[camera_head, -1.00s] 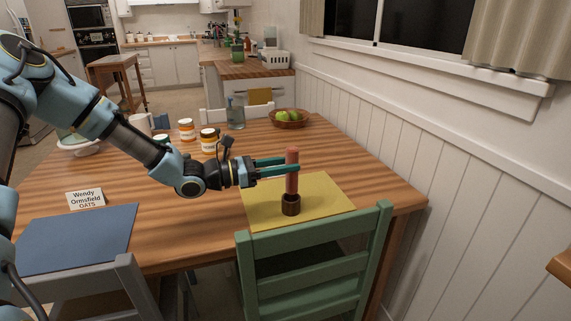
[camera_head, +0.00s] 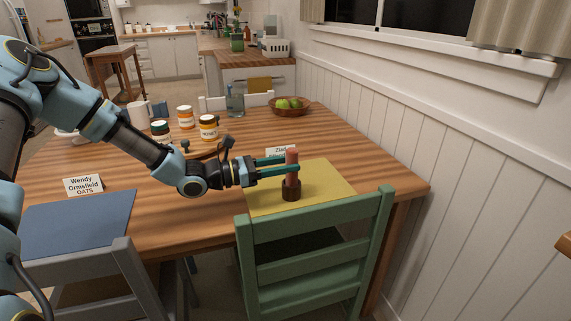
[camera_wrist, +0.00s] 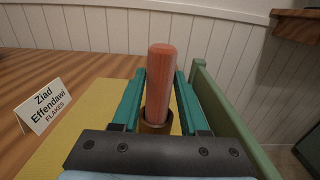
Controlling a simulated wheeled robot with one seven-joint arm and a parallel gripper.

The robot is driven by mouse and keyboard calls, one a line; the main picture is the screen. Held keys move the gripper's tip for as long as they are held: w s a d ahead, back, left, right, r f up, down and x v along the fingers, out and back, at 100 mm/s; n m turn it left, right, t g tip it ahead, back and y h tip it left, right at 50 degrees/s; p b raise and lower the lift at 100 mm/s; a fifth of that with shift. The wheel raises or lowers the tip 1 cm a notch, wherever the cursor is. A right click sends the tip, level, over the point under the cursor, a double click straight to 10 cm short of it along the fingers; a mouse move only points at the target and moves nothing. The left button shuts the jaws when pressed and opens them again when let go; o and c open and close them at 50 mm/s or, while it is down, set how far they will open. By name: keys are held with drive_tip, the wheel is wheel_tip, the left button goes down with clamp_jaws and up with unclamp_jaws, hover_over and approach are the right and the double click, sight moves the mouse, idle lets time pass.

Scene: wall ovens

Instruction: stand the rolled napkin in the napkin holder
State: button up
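The rolled napkin (camera_head: 292,157) is a reddish-pink roll, and it also shows in the wrist view (camera_wrist: 161,85). It stands upright with its lower end inside the napkin holder (camera_head: 291,194), a small dark brown cup on the yellow placemat. The holder's rim shows behind the napkin's lower part in the wrist view (camera_wrist: 147,128). My gripper (camera_head: 292,168) comes in from the left, level, above the holder. Its two green fingers lie on either side of the napkin and look shut on it. The napkin's bottom is hidden in the holder.
A green chair (camera_head: 318,240) stands close in front of the yellow placemat (camera_head: 334,178). A name card (camera_wrist: 44,106) stands behind the placemat. Jars (camera_head: 208,128), a glass bottle (camera_head: 235,104) and a fruit bowl (camera_head: 290,108) are farther back. The wall is at the right.

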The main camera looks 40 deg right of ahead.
drive_tip(key=o, duration=0.4)
drive_tip(key=b+v, duration=0.1)
drive_tip(key=v, duration=1)
drive_tip(key=shift+s, duration=0.1)
drive_tip(key=shift+d, duration=0.1)
idle(0.5)
